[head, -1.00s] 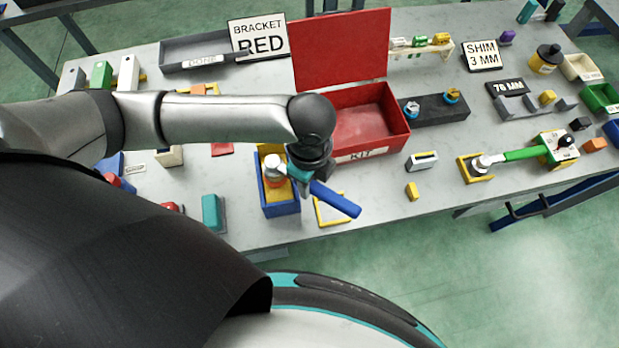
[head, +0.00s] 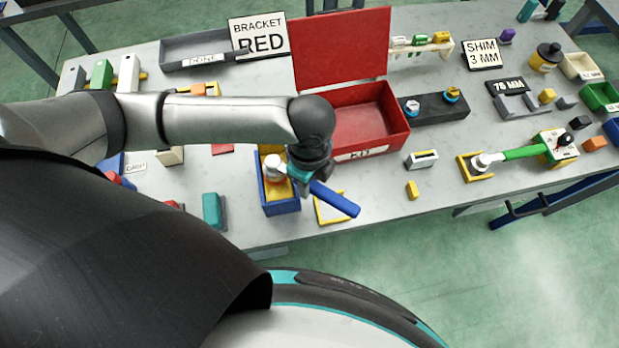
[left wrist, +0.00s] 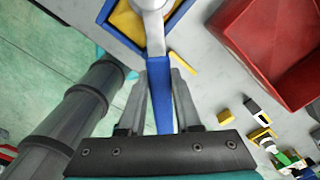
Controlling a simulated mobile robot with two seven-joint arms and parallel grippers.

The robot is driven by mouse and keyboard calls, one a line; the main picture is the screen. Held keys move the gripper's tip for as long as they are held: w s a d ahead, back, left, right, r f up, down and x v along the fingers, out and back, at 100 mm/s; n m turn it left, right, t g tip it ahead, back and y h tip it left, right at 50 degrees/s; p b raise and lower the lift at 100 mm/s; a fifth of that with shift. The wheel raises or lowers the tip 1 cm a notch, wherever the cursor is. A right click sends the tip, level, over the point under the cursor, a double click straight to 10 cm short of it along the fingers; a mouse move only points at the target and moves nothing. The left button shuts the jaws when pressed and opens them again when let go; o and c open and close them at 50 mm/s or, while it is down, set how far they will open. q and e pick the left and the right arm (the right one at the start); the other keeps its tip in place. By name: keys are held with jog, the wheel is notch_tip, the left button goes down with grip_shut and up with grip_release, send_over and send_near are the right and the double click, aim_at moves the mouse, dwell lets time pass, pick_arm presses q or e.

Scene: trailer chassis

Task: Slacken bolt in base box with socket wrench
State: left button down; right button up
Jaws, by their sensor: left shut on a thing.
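The base box (head: 266,198) is a blue open box with a yellow inside, near the table's front edge. It also shows in the left wrist view (left wrist: 107,18). The socket wrench has a blue handle (head: 335,199) and a silver head (head: 274,168) that is over the inside of the box. My left gripper (left wrist: 160,78) is shut on the blue handle, beside the box's right side. The wrench head hides whatever is directly beneath it, and I cannot see the bolt. My right gripper is not in view.
An open red kit box (head: 398,133) stands just behind and right of the base box. A yellow outline (head: 322,213) lies under the blue handle. A green-handled wrench (head: 525,153) lies at the right. A teal block (head: 211,210) stands to the left.

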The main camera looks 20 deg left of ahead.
pick_arm(q)
jog(key=shift+f, duration=0.45)
dwell(0.3)
jog(key=c, duration=1.1)
grip_release()
grip_shut()
